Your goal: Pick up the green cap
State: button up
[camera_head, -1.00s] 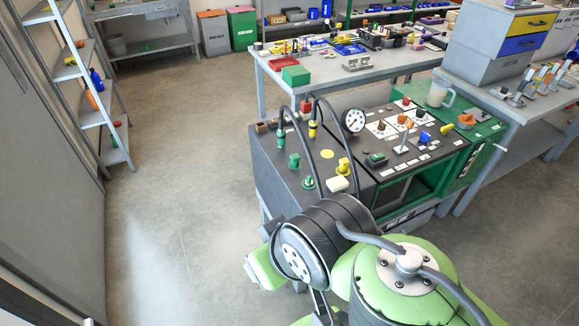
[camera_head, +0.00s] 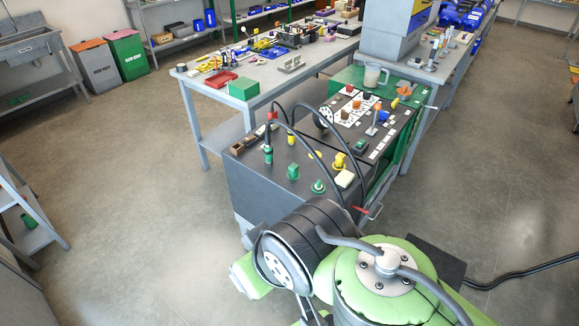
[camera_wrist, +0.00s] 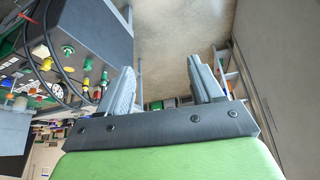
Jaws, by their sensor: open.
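The fusion cart (camera_head: 262,187) stands ahead, with small green, yellow and white parts on its dark top. One upright green cap-like piece (camera_head: 292,171) stands near the middle of that top. A second green piece with a round base (camera_head: 318,187) sits nearer its front edge; I cannot tell for sure which is the green cap. In the wrist view, green pieces show at upper left, one of them a round green piece (camera_wrist: 68,50). My gripper (camera_wrist: 160,66) is open and empty, apart from the cart top, with floor between its fingers. The head view does not show its fingers.
Black hoses (camera_head: 307,141) arch over the cart top, one ending in a green connector (camera_head: 268,154). A workbench (camera_head: 205,93) stands behind. Floor at left is open.

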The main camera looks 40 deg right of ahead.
aim_at(293, 168)
jog(key=i+j+z, duration=0.1)
jog(key=i+z, duration=0.25)
jog(key=i, duration=0.15)
jog(key=i+j+z, duration=0.2)
jog(key=i+z, duration=0.15)
jog(key=i+l+z, duration=0.2)
jog(key=i, duration=0.2)
jog(key=j, duration=0.1)
